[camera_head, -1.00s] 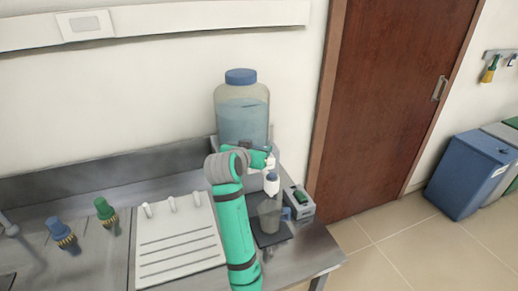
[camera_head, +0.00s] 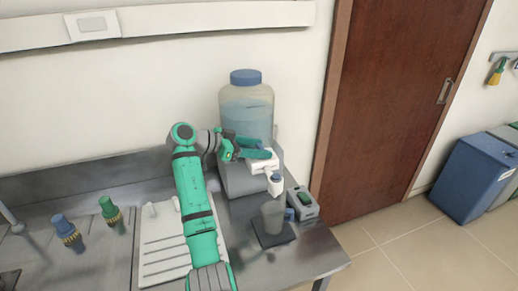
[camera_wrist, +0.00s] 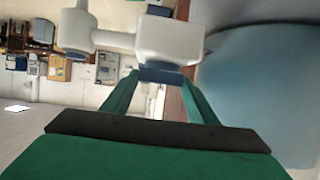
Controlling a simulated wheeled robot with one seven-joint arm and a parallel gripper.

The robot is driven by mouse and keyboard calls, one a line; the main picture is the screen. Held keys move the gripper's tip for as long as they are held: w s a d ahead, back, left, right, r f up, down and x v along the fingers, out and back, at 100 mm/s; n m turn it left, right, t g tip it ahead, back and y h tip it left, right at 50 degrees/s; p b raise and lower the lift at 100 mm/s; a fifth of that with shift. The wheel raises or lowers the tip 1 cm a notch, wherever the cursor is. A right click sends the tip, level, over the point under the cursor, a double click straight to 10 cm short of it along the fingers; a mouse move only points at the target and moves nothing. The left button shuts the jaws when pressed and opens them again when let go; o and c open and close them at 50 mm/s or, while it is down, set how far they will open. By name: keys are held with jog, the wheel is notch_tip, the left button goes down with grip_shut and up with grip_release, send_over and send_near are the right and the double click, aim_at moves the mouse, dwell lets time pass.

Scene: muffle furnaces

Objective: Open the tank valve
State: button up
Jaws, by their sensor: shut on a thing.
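The tank (camera_head: 246,108) is a clear jar of bluish liquid with a blue cap, standing on a grey stand. Its white valve (camera_head: 264,163) points toward the front, with a nozzle hanging at its outer end. My gripper (camera_head: 268,153) reaches it from the left. In the wrist view my gripper (camera_wrist: 160,78) has its green fingers closed on the blue part at the base of the white valve body (camera_wrist: 170,38). The tank's curved bluish wall (camera_wrist: 265,85) fills the right side there. The valve's inner state is hidden.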

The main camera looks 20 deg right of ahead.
jog(key=shift+m+g, duration=0.5)
jog(key=shift+g, duration=0.1)
jog(key=shift+w, duration=0.1)
jog(key=o, duration=1)
jog(key=shift+o, duration=0.2)
jog(key=v, duration=1.1)
jog(key=shift+d, duration=0.1)
